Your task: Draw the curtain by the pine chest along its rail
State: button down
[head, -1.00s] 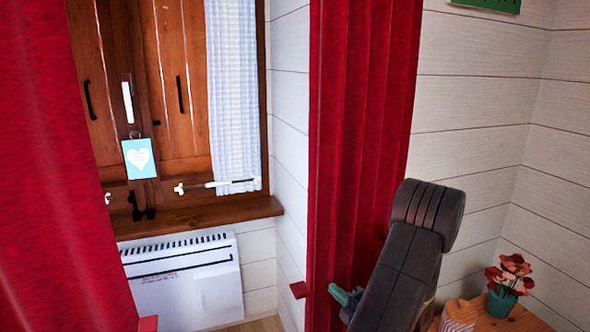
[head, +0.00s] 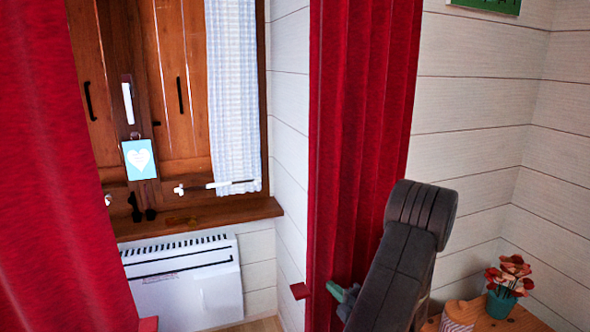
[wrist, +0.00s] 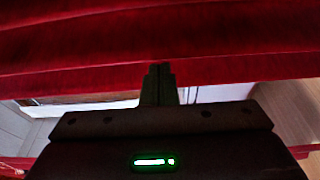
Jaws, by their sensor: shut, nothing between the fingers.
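The red curtain by the pine chest (head: 352,120) hangs in gathered folds to the right of the window recess in the head view. The pine chest (head: 506,316) shows only its top corner at the lower right. My gripper (head: 340,292) is at the lower part of this curtain, its greenish finger tips in front of the folds. In the wrist view my gripper (wrist: 159,72) has its fingers together, with the tips against or just short of the lower edge of red cloth (wrist: 160,40). I cannot tell whether they touch. No cloth shows between them.
Another red curtain (head: 45,170) hangs at the left. Between them are a wooden window (head: 180,120), its sill (head: 215,212) and a white heater (head: 190,285). A flower pot (head: 500,303) stands on the chest. A small red piece (head: 300,290) juts beside the right curtain.

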jog(key=shift+d+x, duration=0.25)
jog(key=shift+x, duration=0.9)
jog(key=shift+w, duration=0.1)
jog(key=shift+s+d+p, duration=0.1)
jog(key=shift+s+p, duration=0.15)
jog(key=shift+p, duration=0.15)
jog(key=s+a, duration=0.4)
jog(key=a, duration=0.7)
jog(key=shift+a, duration=0.15)
dwell(0.4)
jog(key=s+a+b, duration=0.2)
jog(key=s+a, duration=0.2)
jog(key=a, duration=0.7)
jog(key=shift+a, duration=0.15)
dwell(0.5)
jog(key=shift+s, duration=0.1)
